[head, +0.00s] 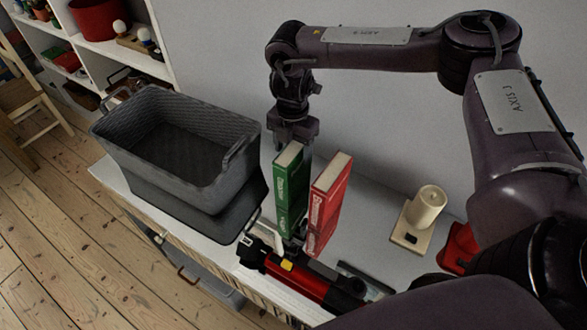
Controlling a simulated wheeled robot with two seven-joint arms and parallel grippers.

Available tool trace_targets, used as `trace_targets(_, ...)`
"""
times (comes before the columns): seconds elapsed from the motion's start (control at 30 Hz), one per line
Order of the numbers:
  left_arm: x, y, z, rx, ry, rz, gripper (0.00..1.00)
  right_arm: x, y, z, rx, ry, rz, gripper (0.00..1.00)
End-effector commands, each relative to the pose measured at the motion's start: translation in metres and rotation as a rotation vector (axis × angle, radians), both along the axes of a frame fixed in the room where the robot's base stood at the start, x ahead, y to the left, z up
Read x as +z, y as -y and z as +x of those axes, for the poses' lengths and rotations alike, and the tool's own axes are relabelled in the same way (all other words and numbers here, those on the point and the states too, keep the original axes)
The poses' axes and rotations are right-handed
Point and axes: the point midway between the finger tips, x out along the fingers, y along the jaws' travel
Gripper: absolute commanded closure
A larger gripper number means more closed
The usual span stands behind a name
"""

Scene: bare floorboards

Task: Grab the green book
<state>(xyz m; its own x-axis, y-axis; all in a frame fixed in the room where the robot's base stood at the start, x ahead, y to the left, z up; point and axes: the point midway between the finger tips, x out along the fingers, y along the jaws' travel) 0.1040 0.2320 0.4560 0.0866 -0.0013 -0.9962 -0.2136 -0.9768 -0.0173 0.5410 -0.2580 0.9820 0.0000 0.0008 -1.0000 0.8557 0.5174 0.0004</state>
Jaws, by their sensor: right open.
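The green book (290,188) stands upright on the white shelf top, its spine and cover facing me. My right gripper (294,143) points down at the upper end of the green book, on its far side. The gripper is open. Its fingertips are partly hidden behind the book, so I cannot tell whether they touch it. A red book (328,203) stands upright just to the right of the green one, with a narrow gap between them. My left gripper is not in view.
A grey woven basket (120,148) stands to the left of the books. A red and black tool (298,279) lies in front of them. A cream candle-like object (427,205) on a beige base and a red object (457,247) are to the right. A wall is behind.

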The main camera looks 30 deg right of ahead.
Motion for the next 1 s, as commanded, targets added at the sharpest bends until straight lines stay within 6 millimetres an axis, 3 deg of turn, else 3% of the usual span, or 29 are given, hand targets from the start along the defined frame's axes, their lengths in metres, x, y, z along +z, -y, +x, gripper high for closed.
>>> trace_targets(0.1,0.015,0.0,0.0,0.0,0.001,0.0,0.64,-0.015,0.002,-0.003,0.001,-0.005,-0.003,0.38)
trace_targets(0.3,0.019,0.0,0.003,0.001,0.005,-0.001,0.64,-0.04,0.002,-0.003,-0.001,-0.001,-0.002,0.38)
trace_targets(0.57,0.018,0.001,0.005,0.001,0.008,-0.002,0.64,-0.042,0.002,-0.002,-0.001,0.0,-0.002,0.4)
trace_targets(1.0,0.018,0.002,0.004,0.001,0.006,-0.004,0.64,-0.042,0.002,-0.002,-0.001,0.0,-0.002,0.97)
